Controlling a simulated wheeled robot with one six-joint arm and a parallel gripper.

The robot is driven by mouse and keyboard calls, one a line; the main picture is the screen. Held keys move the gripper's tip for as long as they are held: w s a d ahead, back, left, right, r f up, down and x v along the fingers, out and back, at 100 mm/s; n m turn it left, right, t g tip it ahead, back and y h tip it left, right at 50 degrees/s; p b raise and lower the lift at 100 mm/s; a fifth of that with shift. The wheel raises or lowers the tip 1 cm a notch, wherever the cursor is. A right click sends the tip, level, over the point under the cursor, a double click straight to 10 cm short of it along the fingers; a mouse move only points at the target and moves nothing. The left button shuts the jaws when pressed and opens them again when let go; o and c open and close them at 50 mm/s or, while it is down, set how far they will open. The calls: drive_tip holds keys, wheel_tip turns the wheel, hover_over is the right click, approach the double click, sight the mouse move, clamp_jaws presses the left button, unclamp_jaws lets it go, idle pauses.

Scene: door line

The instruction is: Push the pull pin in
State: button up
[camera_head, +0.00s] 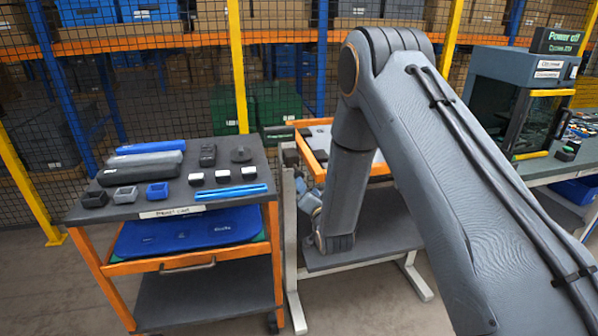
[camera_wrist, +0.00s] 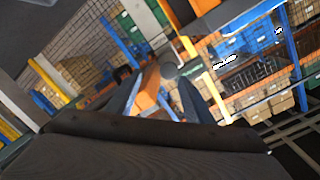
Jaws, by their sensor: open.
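In the wrist view my gripper (camera_wrist: 158,88) shows as two dark fingers, spread apart and open. Orange bar-like parts (camera_wrist: 150,88) show between and beyond the fingers; I cannot tell whether they touch. A small grey rounded part (camera_wrist: 168,70) shows just past the fingertips and may be the pull pin, but this is too small to be sure. In the head view my arm hides much of the grey bench (camera_head: 362,228) and its orange-framed fixture (camera_head: 318,172). My gripper is only partly visible there, low beside the fixture. No pull pin can be made out in the head view.
An orange-legged cart (camera_head: 220,215) with grey and blue parts on top stands left of the bench. A grey cabinet (camera_head: 510,95) with a yellow-trimmed door stands at the right. A mesh fence with yellow posts (camera_head: 238,65) runs behind. Open floor lies in front.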

sight(297, 171)
drive_tip(key=shift+t+y, duration=0.3)
drive_tip(key=shift+t, duration=0.2)
drive_tip(key=p+x, duration=0.1)
drive_tip(key=x, duration=0.3)
drive_tip(key=a+p+x, duration=0.1)
drive_tip(key=x, duration=0.3)
drive_tip(key=shift+s+r, duration=0.15)
drive_tip(key=shift+s, duration=0.05)
